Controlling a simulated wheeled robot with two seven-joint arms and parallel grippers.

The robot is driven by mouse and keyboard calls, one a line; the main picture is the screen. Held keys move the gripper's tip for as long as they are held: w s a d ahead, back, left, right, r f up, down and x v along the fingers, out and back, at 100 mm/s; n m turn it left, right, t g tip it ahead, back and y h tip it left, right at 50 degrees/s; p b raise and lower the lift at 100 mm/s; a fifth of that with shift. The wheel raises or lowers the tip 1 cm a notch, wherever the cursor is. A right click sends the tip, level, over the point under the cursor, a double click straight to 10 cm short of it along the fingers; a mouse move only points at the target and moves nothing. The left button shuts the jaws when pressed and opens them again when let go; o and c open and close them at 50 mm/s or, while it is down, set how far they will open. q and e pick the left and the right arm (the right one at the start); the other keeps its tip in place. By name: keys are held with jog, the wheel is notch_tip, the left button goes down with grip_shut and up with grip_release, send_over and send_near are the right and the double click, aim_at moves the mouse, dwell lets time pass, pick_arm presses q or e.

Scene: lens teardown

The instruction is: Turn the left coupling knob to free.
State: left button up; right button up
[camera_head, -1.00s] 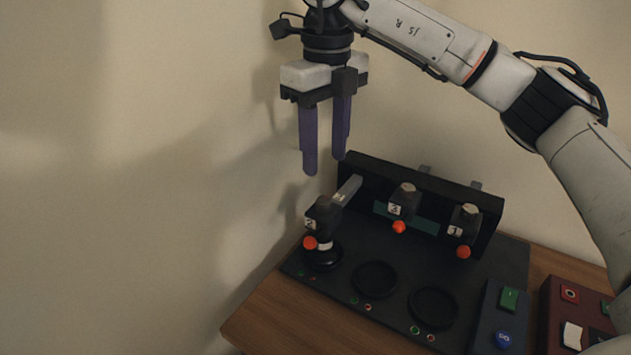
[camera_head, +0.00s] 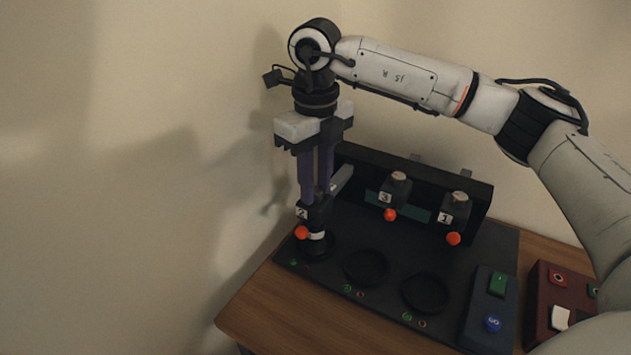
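The left coupling knob, an orange ball (camera_head: 301,232), is on the front of the dark unit marked 2 (camera_head: 312,214) at the left end of the fixture. That unit sits over the left round socket on the black base plate (camera_head: 338,258). My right gripper (camera_head: 316,200) points straight down, with its purple fingers at the top of unit 2. The fingers look apart, but their tips are partly hidden, so I cannot tell whether they grip it. My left gripper is not in view.
Units marked 3 (camera_head: 394,190) and 1 (camera_head: 455,211), each with an orange knob, stand along the black back panel (camera_head: 480,195). Two empty round sockets (camera_head: 366,267) lie in front. A dark box with green and blue buttons (camera_head: 490,305) and a red box (camera_head: 560,292) are at right.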

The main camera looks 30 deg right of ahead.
grip_shut()
jog(key=c, duration=0.5)
grip_release()
jog(key=n, duration=0.4)
jog(key=shift+n, duration=0.3)
jog(key=n, duration=0.3)
jog(key=shift+n, duration=0.4)
jog(key=n, duration=0.5)
jog(key=shift+w, duration=0.1)
jog(key=shift+r+n, duration=0.1)
jog(key=shift+n, duration=2.2)
